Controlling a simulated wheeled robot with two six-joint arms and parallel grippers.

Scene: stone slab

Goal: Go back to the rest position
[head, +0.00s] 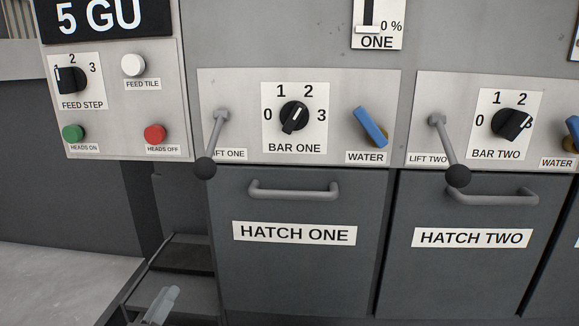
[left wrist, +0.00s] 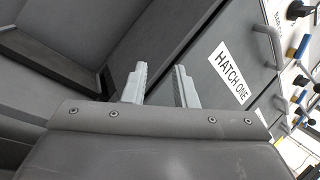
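My left gripper (head: 163,304) shows at the bottom left of the head view, low in front of the step beside the hatch one door. In the left wrist view its two grey fingers (left wrist: 158,85) stand apart with a gap between them and nothing in it. The fingers touch no handle, knob or lever that I can see. My right gripper is not in either view.
The hatch one door (head: 290,275) and hatch two door (head: 465,270) are closed, with bar handles. Above them are black knobs, blue water levers and ball-ended lift levers (head: 205,168) sticking out. A grey slab (head: 60,280) lies at left.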

